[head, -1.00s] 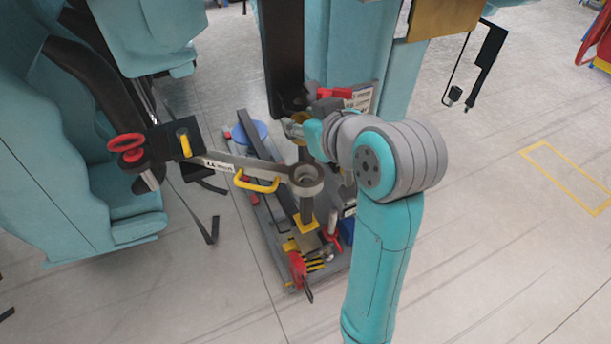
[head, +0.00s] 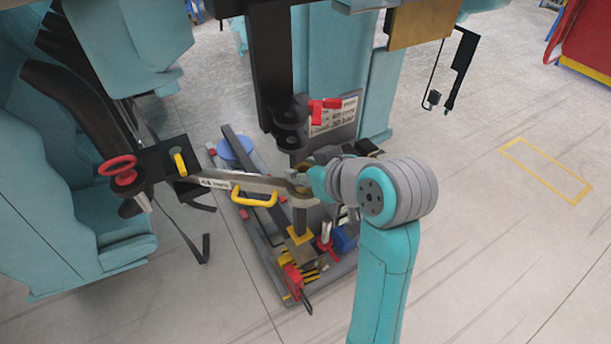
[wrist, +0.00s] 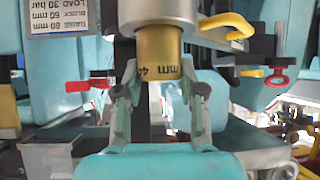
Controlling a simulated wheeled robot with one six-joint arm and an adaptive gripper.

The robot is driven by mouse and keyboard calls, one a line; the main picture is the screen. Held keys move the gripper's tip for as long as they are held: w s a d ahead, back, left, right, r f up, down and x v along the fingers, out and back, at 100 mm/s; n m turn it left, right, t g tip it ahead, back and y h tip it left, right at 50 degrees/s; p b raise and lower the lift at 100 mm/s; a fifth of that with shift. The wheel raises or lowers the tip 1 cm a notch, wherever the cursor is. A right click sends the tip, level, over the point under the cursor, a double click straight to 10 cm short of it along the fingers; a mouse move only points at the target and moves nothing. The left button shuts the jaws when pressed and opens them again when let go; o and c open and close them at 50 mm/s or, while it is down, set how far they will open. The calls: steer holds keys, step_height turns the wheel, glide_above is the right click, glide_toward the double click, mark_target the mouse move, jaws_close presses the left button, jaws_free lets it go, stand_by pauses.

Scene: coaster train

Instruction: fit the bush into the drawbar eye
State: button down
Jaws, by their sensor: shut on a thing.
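The bush (wrist: 158,52) is a gold cylinder with dark lettering. My gripper (wrist: 160,82) is shut on it, one finger on each side, in the wrist view. The bush's far end meets the grey drawbar eye (wrist: 158,10); I cannot tell how far, if at all, it is inside the hole. In the head view my gripper (head: 308,180) is right at the eye (head: 301,198), at the right end of the grey drawbar (head: 235,183). My gripper hides most of the bush and the eye's opening there.
The drawbar has a yellow handle (head: 255,197). A grey base with tools, including a red one (head: 293,280), lies below. Open floor is at right.

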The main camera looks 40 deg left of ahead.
steer(key=shift+f, duration=1)
steer(key=shift+f, duration=0.25)
steer(key=c, duration=0.7)
jaws_free()
steer(key=shift+f, duration=0.1)
steer(key=v, duration=1.2)
steer(key=shift+r, duration=0.3)
